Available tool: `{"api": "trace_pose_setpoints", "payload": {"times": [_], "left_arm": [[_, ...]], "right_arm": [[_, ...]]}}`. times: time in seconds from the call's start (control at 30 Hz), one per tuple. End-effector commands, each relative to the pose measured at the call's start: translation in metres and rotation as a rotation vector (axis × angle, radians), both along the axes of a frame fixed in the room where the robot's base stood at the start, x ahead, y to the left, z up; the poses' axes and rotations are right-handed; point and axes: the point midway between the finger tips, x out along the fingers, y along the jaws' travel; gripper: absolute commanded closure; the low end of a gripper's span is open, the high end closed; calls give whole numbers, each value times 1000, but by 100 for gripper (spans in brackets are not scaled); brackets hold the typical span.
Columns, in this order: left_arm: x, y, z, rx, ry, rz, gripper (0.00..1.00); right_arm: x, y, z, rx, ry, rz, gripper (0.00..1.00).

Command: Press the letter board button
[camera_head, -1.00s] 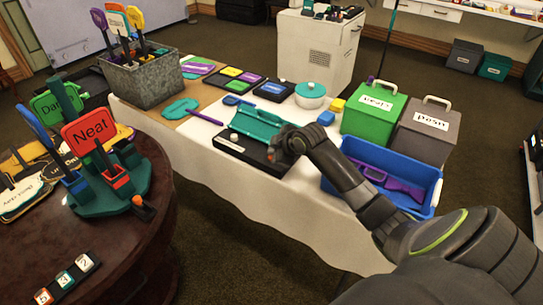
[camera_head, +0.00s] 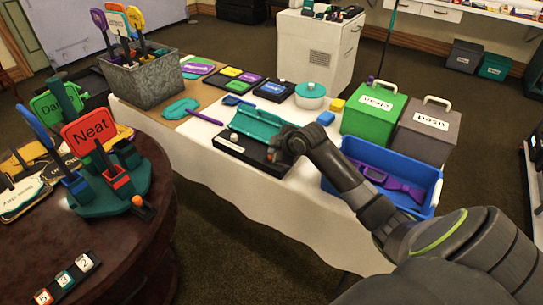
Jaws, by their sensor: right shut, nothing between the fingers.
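The letter board (camera_head: 250,153) is a black base with a raised teal panel (camera_head: 262,128) on the white-covered table. A small pale round knob (camera_head: 233,137) shows at its left end. My right gripper (camera_head: 275,153) is shut and empty at the right end of the black base, in front of the panel's right edge. Its wrist and fingers hide that end of the base, and no button shows there. I cannot tell whether the fingertips touch the base. My left gripper is not in view.
A blue bin (camera_head: 428,190) with a purple tool stands right of my arm. Green (camera_head: 372,123) and grey (camera_head: 424,135) lidded boxes stand behind it. A round table (camera_head: 120,245) with signs is at the left.

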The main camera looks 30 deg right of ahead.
Motion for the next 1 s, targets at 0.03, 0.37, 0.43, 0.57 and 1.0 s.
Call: {"api": "trace_pose_setpoints", "payload": {"times": [0.03,0.37,0.43,0.57,1.0], "left_arm": [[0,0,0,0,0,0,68],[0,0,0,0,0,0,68],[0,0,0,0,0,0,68],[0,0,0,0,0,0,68],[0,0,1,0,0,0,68]], "right_arm": [[0,0,0,0,0,0,100],[0,0,0,0,0,0,100],[0,0,-1,0,0,0,100],[0,0,-6,0,1,1,100],[0,0,-9,1,1,-1,100]]}}
